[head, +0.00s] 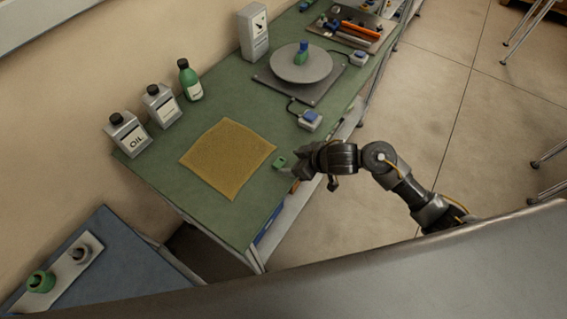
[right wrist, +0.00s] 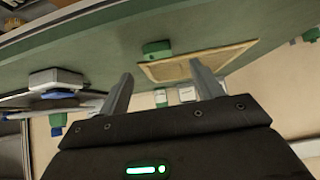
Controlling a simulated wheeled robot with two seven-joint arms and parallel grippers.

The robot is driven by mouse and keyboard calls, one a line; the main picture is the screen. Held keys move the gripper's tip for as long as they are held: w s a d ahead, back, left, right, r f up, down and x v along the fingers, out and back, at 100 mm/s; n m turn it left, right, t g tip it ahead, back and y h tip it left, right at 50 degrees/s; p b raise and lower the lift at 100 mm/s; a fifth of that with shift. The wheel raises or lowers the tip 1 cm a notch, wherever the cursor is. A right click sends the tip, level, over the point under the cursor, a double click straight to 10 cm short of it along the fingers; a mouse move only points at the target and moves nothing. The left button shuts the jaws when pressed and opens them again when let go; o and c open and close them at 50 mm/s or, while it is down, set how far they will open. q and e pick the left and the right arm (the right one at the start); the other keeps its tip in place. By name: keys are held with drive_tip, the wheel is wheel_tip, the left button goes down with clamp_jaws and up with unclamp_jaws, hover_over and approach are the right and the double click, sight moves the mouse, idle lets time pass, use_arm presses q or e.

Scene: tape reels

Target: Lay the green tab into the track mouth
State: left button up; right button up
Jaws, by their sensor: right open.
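The small green tab (head: 281,161) lies on the green bench near its front edge, just right of the tan mat. In the right wrist view the green tab (right wrist: 157,49) shows beyond and between the fingertips, with nothing between the fingers. My right gripper (head: 291,172) is open and empty, close beside the tab on its right; I cannot tell whether they touch. A turntable (head: 302,65) farther back bears a green and blue piece (head: 302,54). I cannot make out a track mouth for certain. My left gripper is not in view.
The tan mat (head: 228,158) lies flat on the bench. Bottles, including a green one (head: 189,82), stand along the wall. A blue-topped button box (head: 310,120) sits near the front edge. A tool tray (head: 346,28) is at the far end. A green reel (head: 40,282) stands lower left.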

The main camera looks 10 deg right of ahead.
sight(281, 163)
drive_tip(key=shift+w+f, duration=0.1)
drive_tip(key=shift+f, duration=0.1)
drive_tip(key=x, duration=0.4)
drive_tip(key=shift+w+a+f, duration=0.1)
drive_tip(key=shift+w+f, duration=0.1)
drive_tip(key=shift+f, duration=0.2)
drive_tip(key=shift+c, duration=0.4)
drive_tip(key=c, duration=1)
